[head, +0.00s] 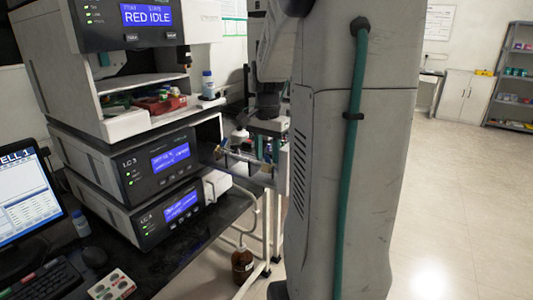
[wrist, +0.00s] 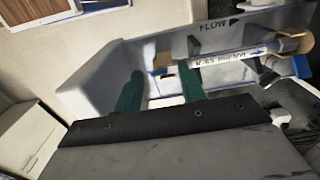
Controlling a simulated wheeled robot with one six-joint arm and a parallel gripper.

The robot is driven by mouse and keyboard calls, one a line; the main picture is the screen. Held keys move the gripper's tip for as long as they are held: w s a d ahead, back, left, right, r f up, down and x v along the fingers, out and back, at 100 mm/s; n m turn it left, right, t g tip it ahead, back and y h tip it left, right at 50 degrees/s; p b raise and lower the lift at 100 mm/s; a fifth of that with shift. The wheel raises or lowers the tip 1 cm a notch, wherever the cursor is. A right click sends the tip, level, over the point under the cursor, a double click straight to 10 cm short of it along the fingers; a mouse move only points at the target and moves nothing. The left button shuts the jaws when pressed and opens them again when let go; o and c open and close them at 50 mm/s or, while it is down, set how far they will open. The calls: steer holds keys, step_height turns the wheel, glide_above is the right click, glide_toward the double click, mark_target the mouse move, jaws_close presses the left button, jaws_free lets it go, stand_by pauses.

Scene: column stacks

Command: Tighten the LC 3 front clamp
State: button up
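The LC 3 unit (head: 165,163) is the upper of two stacked grey modules with lit blue screens in the head view. A metal column with blue parts (head: 240,157) sits in a holder at its right side. In the wrist view the labelled white column (wrist: 228,58) lies across a grey tray marked FLOW, with a brass fitting and a blue lever (wrist: 301,66) at its right end. A small brass and blue piece (wrist: 163,66) shows at its left end. My gripper (wrist: 160,72) has two green fingers apart, their tips close to that left piece; contact is unclear.
My own arm fills the middle of the head view and hides what is behind it. A brown bottle (head: 242,264) stands below the bench edge. Open floor lies at the right.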

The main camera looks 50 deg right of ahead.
steer(key=shift+f, duration=0.25)
steer(key=shift+c, duration=0.3)
jaws_close()
steer(key=shift+d+r+y, duration=0.1)
steer(key=shift+d+y, duration=0.3)
steer(key=shift+y, duration=0.35)
steer(key=shift+d+y, duration=0.35)
steer(key=shift+y, duration=0.4)
steer(key=shift+o, duration=0.3)
jaws_free()
